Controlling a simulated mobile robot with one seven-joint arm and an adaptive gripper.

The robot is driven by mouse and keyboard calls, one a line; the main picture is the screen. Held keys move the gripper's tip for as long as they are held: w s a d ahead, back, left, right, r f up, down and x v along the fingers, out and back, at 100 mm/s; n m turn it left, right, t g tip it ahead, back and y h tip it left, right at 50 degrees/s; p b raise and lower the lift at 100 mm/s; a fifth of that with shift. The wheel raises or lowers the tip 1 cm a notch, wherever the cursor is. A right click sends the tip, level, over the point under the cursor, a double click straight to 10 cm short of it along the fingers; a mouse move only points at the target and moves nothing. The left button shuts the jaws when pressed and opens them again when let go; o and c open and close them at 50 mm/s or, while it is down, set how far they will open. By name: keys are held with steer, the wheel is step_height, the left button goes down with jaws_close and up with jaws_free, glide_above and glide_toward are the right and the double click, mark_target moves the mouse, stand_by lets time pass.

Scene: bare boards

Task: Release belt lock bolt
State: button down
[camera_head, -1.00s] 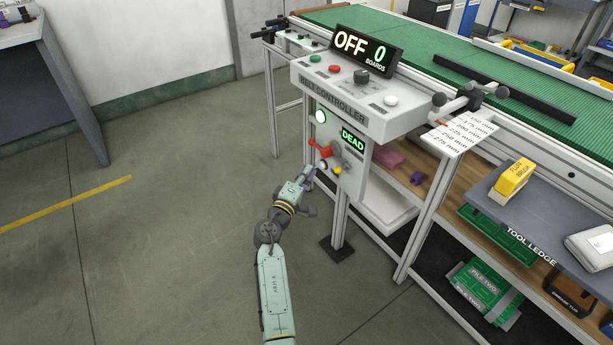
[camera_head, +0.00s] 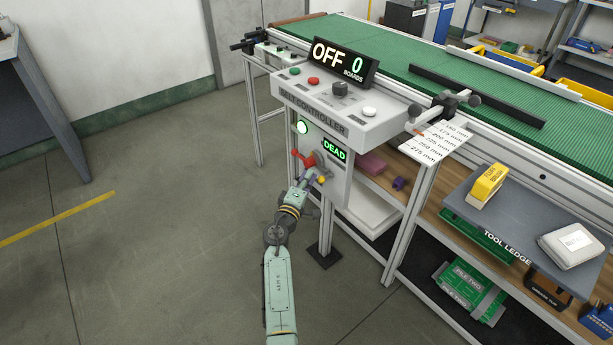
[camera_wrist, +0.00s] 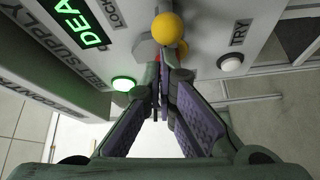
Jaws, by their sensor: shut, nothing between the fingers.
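The belt lock bolt shows as a yellow ball knob (camera_wrist: 167,29) beside the LOCK label in the wrist view. It is small and partly crowded by my gripper in the head view (camera_head: 321,179). My gripper (camera_wrist: 164,68) is shut and empty, its purple-padded fingers together. Its tips are just below the knob in the wrist view; I cannot tell whether they touch it. A little red shows behind the knob in the wrist view.
A white TRY button (camera_wrist: 231,63) sits right of my fingers in the wrist view, and a lit green lamp (camera_wrist: 123,84) left. The controller box (camera_head: 322,108) overhangs the panel. The shelf and tool ledge (camera_head: 470,216) stand at right. Floor at left is clear.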

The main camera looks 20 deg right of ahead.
steer(key=s, duration=0.1)
steer(key=s+d, duration=0.1)
steer(key=s, duration=0.2)
steer(key=shift+s+d, duration=0.2)
steer(key=shift+d, duration=0.1)
